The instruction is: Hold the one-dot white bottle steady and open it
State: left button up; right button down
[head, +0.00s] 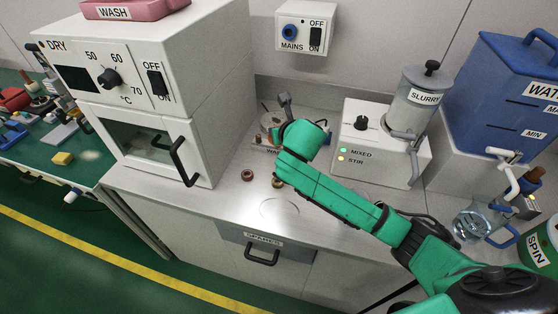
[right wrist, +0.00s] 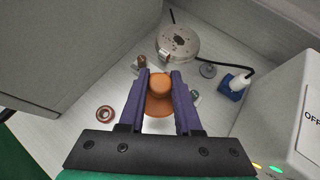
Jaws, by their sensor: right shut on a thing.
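My right gripper (right wrist: 160,76) is shut on an orange-brown round piece (right wrist: 160,84), with a purple finger on each side; a wider brown rim shows below it. In the head view my green right arm hides the jaws. A small white object (right wrist: 238,83), possibly a bottle, stands at a blue piece (right wrist: 231,93) to the right of the jaws in the right wrist view. It stands apart from them, and I see no dots on it. No bottle can be clearly told as the one-dot white bottle. My left gripper is not in view.
A white oven (head: 150,146) stands left, a slurry unit (head: 375,140) right, and a blue water tank (head: 505,85) far right. A brown ring (head: 247,175) lies on the metal counter. A round metal device (right wrist: 178,42) sits behind the jaws. The front counter is mostly clear.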

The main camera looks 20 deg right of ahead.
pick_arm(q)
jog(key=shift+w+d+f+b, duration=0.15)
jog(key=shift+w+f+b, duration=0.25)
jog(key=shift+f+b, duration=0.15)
pick_arm(e)
jog(key=f, duration=1.2)
jog(key=shift+w+d+f, duration=0.1)
jog(key=shift+w+f, duration=0.1)
jog(key=shift+f, duration=0.05)
jog(key=shift+f, duration=0.15)
jog(key=c, duration=0.6)
grip_release()
jog(key=shift+s+r, duration=0.2)
jog(key=shift+r, duration=0.1)
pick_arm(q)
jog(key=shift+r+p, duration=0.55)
pick_arm(e)
jog(key=v, duration=1.1)
jog(key=shift+s+r, duration=0.2)
jog(key=shift+r, duration=0.05)
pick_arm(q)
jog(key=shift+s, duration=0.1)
